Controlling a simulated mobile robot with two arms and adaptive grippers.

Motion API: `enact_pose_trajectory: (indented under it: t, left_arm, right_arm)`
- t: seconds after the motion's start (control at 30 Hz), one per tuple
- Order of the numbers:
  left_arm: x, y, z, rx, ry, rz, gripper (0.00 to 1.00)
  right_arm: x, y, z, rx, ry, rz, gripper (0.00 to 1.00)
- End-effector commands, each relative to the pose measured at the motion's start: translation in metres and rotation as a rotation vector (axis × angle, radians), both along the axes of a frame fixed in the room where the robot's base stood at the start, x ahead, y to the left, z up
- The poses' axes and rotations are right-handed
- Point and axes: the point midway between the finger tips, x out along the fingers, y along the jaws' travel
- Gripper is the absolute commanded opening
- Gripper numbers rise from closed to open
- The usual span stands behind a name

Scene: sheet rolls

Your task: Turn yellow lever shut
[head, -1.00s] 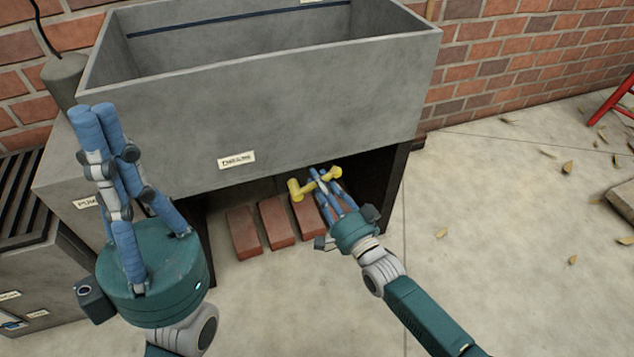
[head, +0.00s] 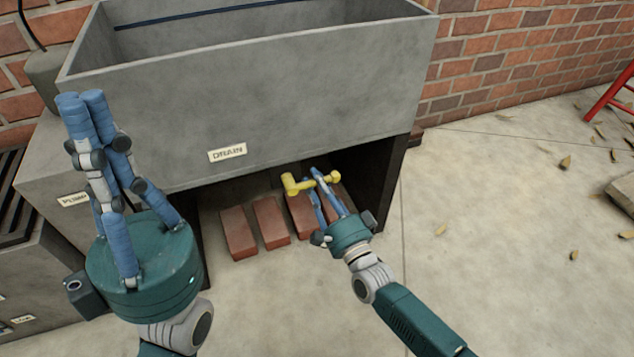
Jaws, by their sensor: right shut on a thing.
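The yellow lever (head: 298,185) sticks out below the front of a grey basin, under a label reading DRAIN (head: 227,152). It runs roughly sideways, with a thicker end at the left and a knob at the right. My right gripper (head: 322,180) reaches up from the lower right, and its blue fingers are shut on the lever near the right end. The fingers partly cover the lever there. My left gripper (head: 85,105) is raised in front of the basin's left side, away from the lever.
The grey basin (head: 270,95) stands over a dark recess. Several red bricks (head: 238,232) lie in and before it, left of my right gripper. A PUMP label (head: 73,199) is at the left. The paved floor (head: 510,240) at right is mostly clear, with scattered leaves.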

Motion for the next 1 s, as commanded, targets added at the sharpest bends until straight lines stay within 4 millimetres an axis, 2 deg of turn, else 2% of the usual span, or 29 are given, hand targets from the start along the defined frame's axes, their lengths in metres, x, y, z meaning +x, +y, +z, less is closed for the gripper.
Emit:
enact_pose_trajectory:
  t: [0.23, 0.27, 0.33, 0.7, 0.87, 1.0]
  left_arm:
    - [-0.001, 0.001, 0.001, -0.005, -0.004, 0.002, 0.00]
    - [-0.001, 0.001, 0.001, -0.005, -0.004, 0.002, 0.00]
    - [0.000, 0.001, 0.001, -0.005, -0.004, 0.002, 0.00]
    - [0.002, 0.001, -0.001, -0.004, 0.005, 0.004, 0.00]
    - [0.002, 0.001, -0.001, -0.003, 0.004, 0.003, 0.00]
    - [0.001, 0.001, 0.000, -0.003, 0.003, 0.002, 0.00]
  right_arm:
    - [-0.001, 0.000, -0.002, 0.006, 0.007, 0.000, 0.00]
    - [-0.001, 0.000, -0.002, 0.006, 0.007, 0.000, 0.27]
    - [-0.001, 0.000, -0.002, 0.005, 0.006, -0.001, 0.40]
    - [-0.004, -0.002, -0.002, 0.002, 0.004, 0.000, 0.40]
    - [-0.025, -0.011, -0.007, 0.001, 0.005, 0.000, 0.40]
    - [-0.053, -0.024, -0.014, 0.000, 0.007, 0.000, 0.40]
